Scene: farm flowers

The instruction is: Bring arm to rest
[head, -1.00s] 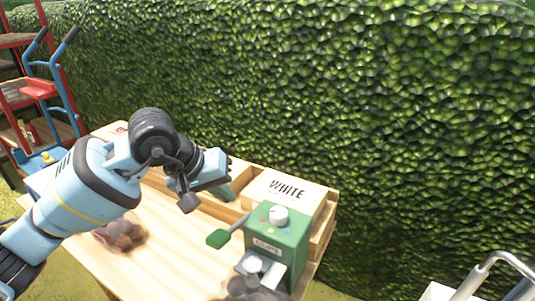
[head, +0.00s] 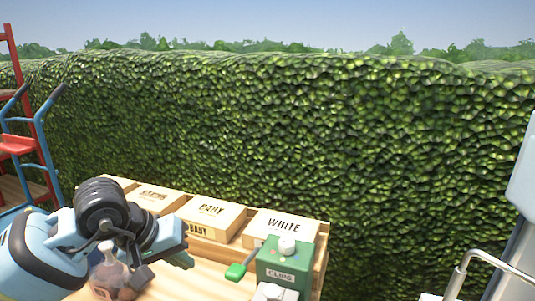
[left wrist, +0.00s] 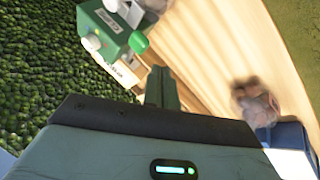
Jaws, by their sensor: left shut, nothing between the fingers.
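My left arm comes in from the lower left of the head view, bent over the wooden table (head: 215,279). My left gripper (head: 168,262) is shut and empty, above the table in front of the labelled boxes. In the left wrist view its shut fingers (left wrist: 160,88) point toward the table. My right gripper is not in view.
The green clips box (head: 284,262) with a green lever stands right of the gripper. Several boxes, one labelled WHITE (head: 283,226), line the table's back. A blue hand truck (head: 40,128) and red shelf stand at left. A tall hedge (head: 300,130) lies behind.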

